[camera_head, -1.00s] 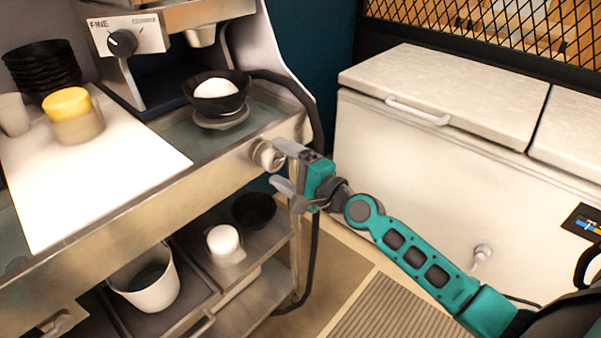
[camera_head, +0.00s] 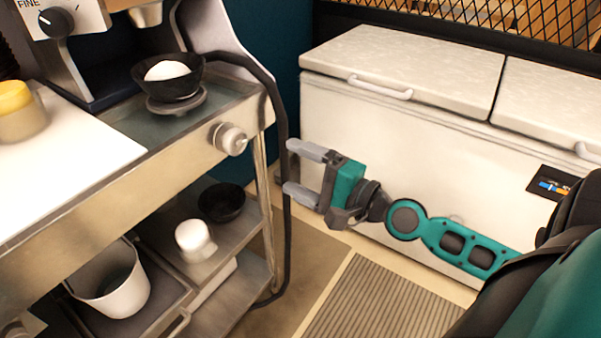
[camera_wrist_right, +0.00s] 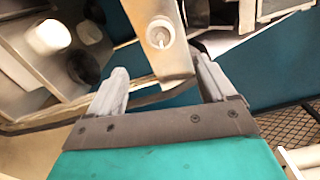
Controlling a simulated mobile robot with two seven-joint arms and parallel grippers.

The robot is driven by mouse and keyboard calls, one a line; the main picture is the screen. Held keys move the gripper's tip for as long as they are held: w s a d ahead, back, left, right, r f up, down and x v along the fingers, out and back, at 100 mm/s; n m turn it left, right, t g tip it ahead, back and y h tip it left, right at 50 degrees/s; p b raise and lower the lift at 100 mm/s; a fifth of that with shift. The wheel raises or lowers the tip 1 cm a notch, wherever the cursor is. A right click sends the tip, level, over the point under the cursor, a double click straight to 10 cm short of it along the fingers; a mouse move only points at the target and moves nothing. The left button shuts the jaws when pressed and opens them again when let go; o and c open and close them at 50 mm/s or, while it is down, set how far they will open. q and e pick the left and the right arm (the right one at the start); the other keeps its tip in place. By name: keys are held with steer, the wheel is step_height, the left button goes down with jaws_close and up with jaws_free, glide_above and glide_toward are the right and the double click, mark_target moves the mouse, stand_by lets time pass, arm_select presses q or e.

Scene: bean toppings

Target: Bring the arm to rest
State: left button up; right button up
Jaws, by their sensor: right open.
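My right gripper (camera_head: 300,172) is open and empty in the head view. It hangs in the air to the right of the steel counter, in front of the white chest freezer. Its two grey fingers point left, toward the counter's round knob (camera_head: 230,139), and are apart from it. In the right wrist view the open fingers (camera_wrist_right: 158,85) show with nothing between them, and the knob (camera_wrist_right: 159,34) lies beyond them. My right arm comes in from the right with teal links. My left gripper is not in view.
A black bowl (camera_head: 189,87) with white contents stands on a small round stand on the counter (camera_head: 60,210). The shelf below holds a white bucket (camera_head: 120,297), a white container (camera_head: 194,240) and a dark bowl (camera_head: 221,202). The chest freezer (camera_head: 400,165) stands behind my arm.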

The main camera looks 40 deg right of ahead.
stand_by(0.5)
steer(key=s+a+f+n+g+h+p, duration=0.1)
steer(key=s+a+f+n+g+h, duration=0.1)
steer(key=f+n, duration=0.7)
steer(key=s+a+f+n+g+h+p, duration=0.1)
steer(key=s+a+f+n+g, duration=0.3)
steer(key=f, duration=0.9)
steer(key=s+a+n+h, duration=0.1)
steer(key=s+a+n, duration=0.2)
steer(key=s+n, duration=0.1)
steer(key=shift+s+a+n, duration=0.15)
steer(key=shift+a+n, duration=0.1)
steer(key=shift+n, duration=0.55)
steer(key=shift+c, duration=0.2)
